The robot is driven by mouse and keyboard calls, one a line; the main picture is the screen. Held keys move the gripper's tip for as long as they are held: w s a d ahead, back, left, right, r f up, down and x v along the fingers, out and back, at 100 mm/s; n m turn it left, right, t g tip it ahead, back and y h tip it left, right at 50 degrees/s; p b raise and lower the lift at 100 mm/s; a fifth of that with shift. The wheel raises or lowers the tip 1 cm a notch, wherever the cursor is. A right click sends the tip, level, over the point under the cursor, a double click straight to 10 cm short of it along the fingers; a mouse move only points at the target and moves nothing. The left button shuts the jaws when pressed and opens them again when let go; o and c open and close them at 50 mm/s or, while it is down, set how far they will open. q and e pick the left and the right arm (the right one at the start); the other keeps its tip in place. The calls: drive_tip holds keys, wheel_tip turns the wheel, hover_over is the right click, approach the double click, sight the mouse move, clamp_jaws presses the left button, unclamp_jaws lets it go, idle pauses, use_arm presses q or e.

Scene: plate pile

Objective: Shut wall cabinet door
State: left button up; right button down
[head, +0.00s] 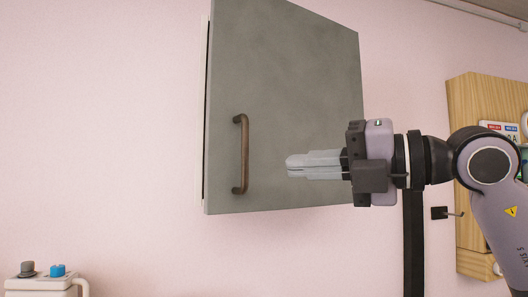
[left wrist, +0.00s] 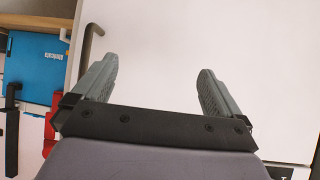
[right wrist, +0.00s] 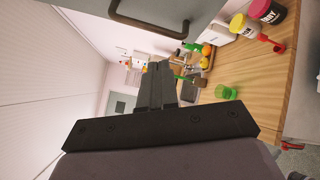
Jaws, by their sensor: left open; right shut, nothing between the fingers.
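The grey wall cabinet door (head: 285,105) is in the middle of the head view, with a brown bar handle (head: 241,154) near its left edge. A thin dark gap shows between the door's left edge and the pale cabinet edge (head: 202,110), so it looks slightly ajar. My right gripper (head: 290,165) is shut and empty, in front of the door and right of the handle; contact with the door cannot be told. In the right wrist view the handle (right wrist: 150,24) is above my shut fingers. My left gripper (left wrist: 155,85) is open and empty, before a white panel.
A wooden wall board (head: 470,95) hangs at right. A pale appliance (head: 48,287) is at lower left. The right wrist view shows a wooden counter (right wrist: 250,75) with jars and a green cup (right wrist: 226,92). A blue item (left wrist: 35,75) is beside my left gripper.

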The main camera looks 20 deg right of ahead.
drive_tip(key=s+d+r+m, duration=0.3)
drive_tip(key=s+m, duration=0.2)
drive_tip(key=w+d+p+x, duration=0.1)
drive_tip(key=p+x, duration=0.2)
drive_tip(key=x, duration=0.9)
drive_tip(key=shift+w+g+y, duration=0.3)
drive_tip(key=shift+w+y, duration=0.1)
drive_tip(key=shift+w, duration=0.2)
drive_tip(key=shift+d, duration=0.1)
